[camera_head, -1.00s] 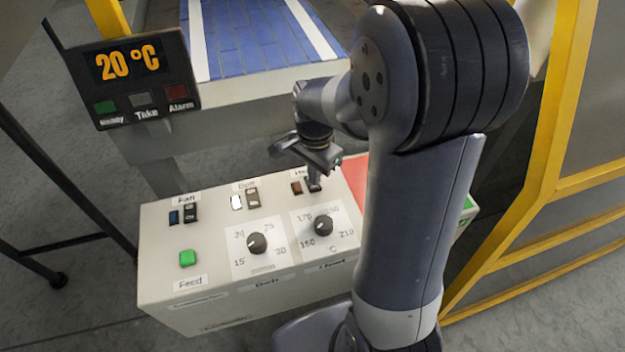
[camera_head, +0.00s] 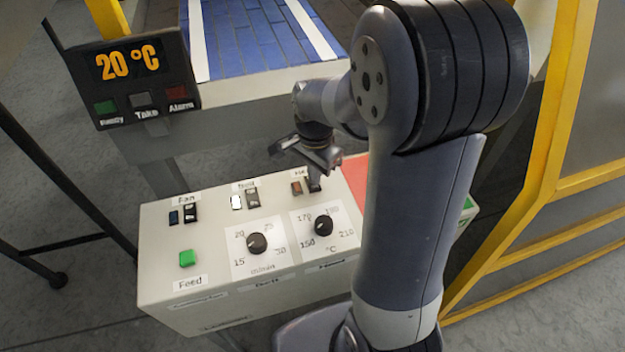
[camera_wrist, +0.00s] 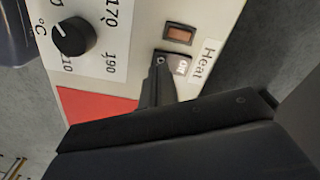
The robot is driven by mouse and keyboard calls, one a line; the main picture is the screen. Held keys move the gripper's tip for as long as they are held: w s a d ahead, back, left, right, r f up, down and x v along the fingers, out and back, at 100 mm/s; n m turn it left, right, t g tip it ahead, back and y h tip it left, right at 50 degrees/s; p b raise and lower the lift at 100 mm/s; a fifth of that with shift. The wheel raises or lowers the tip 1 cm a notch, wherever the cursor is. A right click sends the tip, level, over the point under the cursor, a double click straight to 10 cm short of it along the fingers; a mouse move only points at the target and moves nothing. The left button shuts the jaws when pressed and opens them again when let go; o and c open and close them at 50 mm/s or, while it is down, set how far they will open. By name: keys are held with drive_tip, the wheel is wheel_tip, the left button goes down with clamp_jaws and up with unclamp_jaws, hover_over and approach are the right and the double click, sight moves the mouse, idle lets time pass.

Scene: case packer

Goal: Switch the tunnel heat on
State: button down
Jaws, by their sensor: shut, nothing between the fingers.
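The heat switch (camera_wrist: 176,64) is a dark rocker beside an unlit-looking orange-brown lamp (camera_wrist: 179,34) and a "Heat" label (camera_wrist: 203,62) in the wrist view. My gripper (camera_wrist: 158,68) is shut and empty, its fingertips at the rocker's edge, on the end away from a light marking. Whether the tips touch it is hard to tell. In the head view my gripper (camera_head: 315,186) covers part of the switch, and the lamp (camera_head: 296,188) shows just left of it. The display (camera_head: 127,66) reads 20 °C.
The control box (camera_head: 215,280) also carries fan (camera_head: 190,213) and belt (camera_head: 252,198) switches, a green feed button (camera_head: 187,259) and two black knobs (camera_head: 257,243). A red panel (camera_head: 355,178) lies right of the heat switch. A yellow frame (camera_head: 560,130) stands at right.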

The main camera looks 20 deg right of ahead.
drive_tip(key=shift+f+b, duration=0.75)
drive_tip(key=shift+f, duration=0.2)
idle(0.7)
drive_tip(key=shift+r, duration=0.15)
wheel_tip(320, 180, up, 7)
drive_tip(key=p, duration=0.6)
drive_tip(key=shift+f, duration=0.25)
wheel_tip(320, 180, down, 7)
drive_tip(key=b, duration=0.6)
drive_tip(key=shift+r, duration=0.15)
drive_tip(key=shift+r, duration=0.1)
